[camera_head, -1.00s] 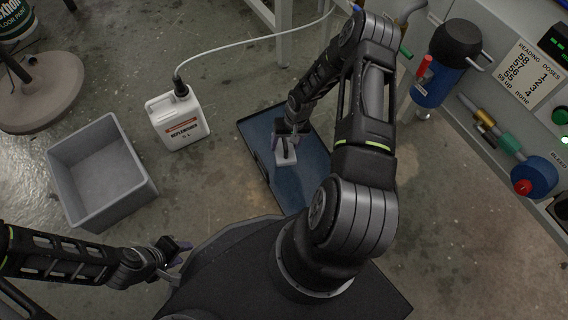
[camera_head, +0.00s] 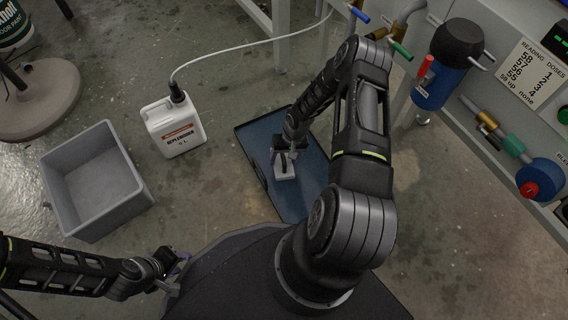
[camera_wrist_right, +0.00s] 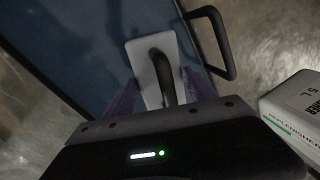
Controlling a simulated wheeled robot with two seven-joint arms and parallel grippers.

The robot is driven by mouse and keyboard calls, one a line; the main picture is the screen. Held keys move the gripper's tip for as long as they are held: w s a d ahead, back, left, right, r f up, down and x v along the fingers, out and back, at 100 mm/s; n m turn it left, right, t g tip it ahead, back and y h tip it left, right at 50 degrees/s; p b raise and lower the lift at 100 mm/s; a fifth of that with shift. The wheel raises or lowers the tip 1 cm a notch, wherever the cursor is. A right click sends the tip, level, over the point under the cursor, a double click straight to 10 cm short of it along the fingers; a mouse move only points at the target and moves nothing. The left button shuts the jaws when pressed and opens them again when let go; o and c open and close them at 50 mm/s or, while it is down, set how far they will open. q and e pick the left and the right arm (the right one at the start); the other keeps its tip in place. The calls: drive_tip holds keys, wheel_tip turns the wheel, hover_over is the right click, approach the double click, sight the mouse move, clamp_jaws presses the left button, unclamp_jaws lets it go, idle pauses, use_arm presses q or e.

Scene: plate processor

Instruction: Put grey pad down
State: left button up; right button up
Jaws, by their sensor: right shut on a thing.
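The grey pad (camera_head: 285,172) is a light grey block with a dark curved handle, over the blue tray (camera_head: 309,200). My right gripper (camera_head: 283,156) is shut on the pad's handle. In the right wrist view the pad (camera_wrist_right: 148,62) lies between the purple-tinted fingers of my right gripper (camera_wrist_right: 165,92), with the blue tray (camera_wrist_right: 95,40) beneath it. I cannot tell whether the pad touches the tray floor. My left gripper (camera_head: 180,265) is at the lower left, empty and away from the pad; its fingers are too small to read clearly.
A white replenisher jug (camera_head: 175,128) with a hose stands left of the tray; it also shows in the right wrist view (camera_wrist_right: 298,108). An empty grey bin (camera_head: 95,185) is further left. A machine with valves and a blue cylinder (camera_head: 436,75) stands at the right. The tray has a dark side handle.

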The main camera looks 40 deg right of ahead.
sight(290, 160)
drive_tip(key=shift+f+b, duration=0.85)
drive_tip(key=shift+f, duration=1)
drive_tip(key=shift+f, duration=0.1)
drive_tip(key=o, duration=1.2)
drive_tip(key=shift+r, duration=0.35)
drive_tip(key=r+p, duration=0.1)
drive_tip(key=r, duration=0.2)
drive_tip(key=d+r+p, duration=0.1)
drive_tip(key=r+p, duration=0.1)
drive_tip(key=r, duration=0.2)
drive_tip(key=s+d+r+p, duration=0.1)
drive_tip(key=r+p, duration=0.1)
drive_tip(key=r, duration=0.2)
drive_tip(key=shift+s+r, duration=0.1)
drive_tip(key=shift+a, duration=0.1)
